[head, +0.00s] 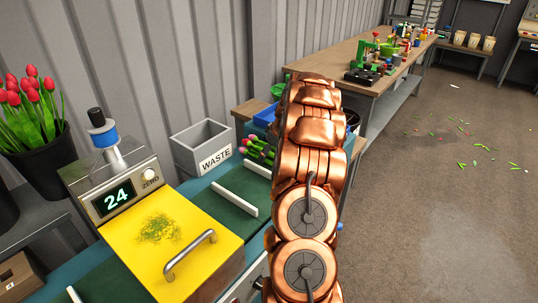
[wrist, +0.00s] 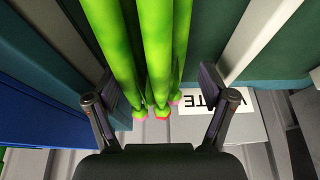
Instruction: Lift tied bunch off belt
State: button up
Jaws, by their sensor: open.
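A bunch of tulips (head: 257,150) with pink heads and green stems shows in the head view, partly hidden behind my copper arm. It lies by the far part of the dark green belt (head: 215,208), which has white cleats. In the wrist view several thick green stems (wrist: 148,50) run down between the two fingers of my gripper (wrist: 160,88), with small pink-red tips at their lower ends. The fingers are open, one on each side of the stems, with a gap on both sides. No tie shows in either view. My arm hides my gripper in the head view.
A grey WASTE bin (head: 202,147) stands beside the belt. A scale reading 24 (head: 118,197) and a yellow cover with a handle (head: 172,243) are near. A black bucket of red tulips (head: 42,165) is at left. A wooden workbench (head: 345,55) stands behind.

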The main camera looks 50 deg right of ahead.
jog(key=shift+w+f, duration=0.1)
jog(key=shift+f, duration=0.25)
jog(key=c, duration=1.3)
